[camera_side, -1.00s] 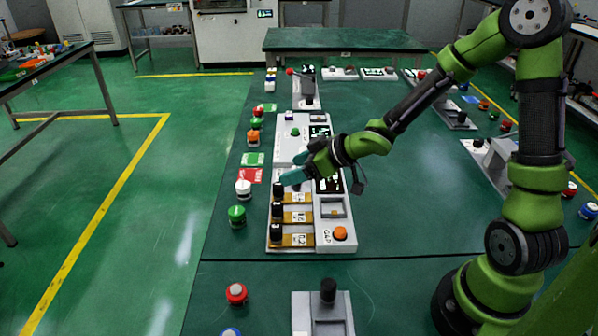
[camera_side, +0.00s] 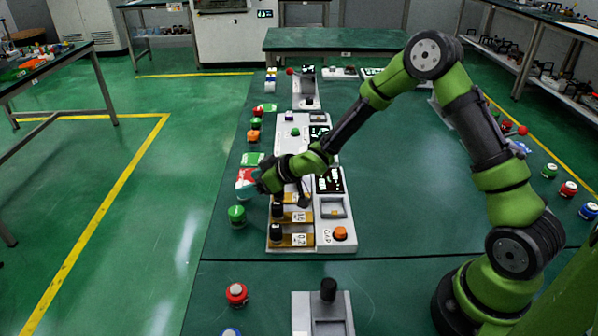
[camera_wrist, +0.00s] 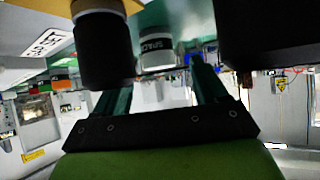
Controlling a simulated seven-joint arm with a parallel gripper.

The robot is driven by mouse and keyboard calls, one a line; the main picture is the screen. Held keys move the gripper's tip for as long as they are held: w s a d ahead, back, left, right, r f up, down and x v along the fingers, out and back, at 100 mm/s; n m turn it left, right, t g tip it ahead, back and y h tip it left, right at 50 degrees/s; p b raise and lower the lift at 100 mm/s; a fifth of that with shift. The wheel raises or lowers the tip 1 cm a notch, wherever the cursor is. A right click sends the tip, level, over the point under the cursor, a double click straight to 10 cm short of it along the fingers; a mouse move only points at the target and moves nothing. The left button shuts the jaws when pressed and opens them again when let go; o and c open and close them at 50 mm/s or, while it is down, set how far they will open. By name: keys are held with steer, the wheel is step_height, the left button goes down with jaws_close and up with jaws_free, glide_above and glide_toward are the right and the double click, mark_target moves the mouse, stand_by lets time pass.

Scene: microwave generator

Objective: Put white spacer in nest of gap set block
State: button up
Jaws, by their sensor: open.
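The white spacer (camera_wrist: 158,50), a short white cylinder with a grey band lettered "SPACE", lies ahead between my open finger tips in the wrist view. In the side view my gripper (camera_side: 246,182) is at the left edge of the long block, over the spot of the spacer and largely covering it. The fingers (camera_wrist: 163,82) are apart, with no grip on the spacer visible. The gap set block (camera_side: 323,237) is light grey, with an orange button (camera_side: 340,233) and a square recessed nest (camera_side: 333,207) that looks empty.
Black knobs on gold bars (camera_side: 277,210) stand right of my gripper; a black knob (camera_wrist: 103,50) looms close in the wrist view. A green-topped jar (camera_side: 237,215) stands just in front of my gripper.

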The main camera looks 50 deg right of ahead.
steer(key=shift+x, duration=1.25)
jaws_close()
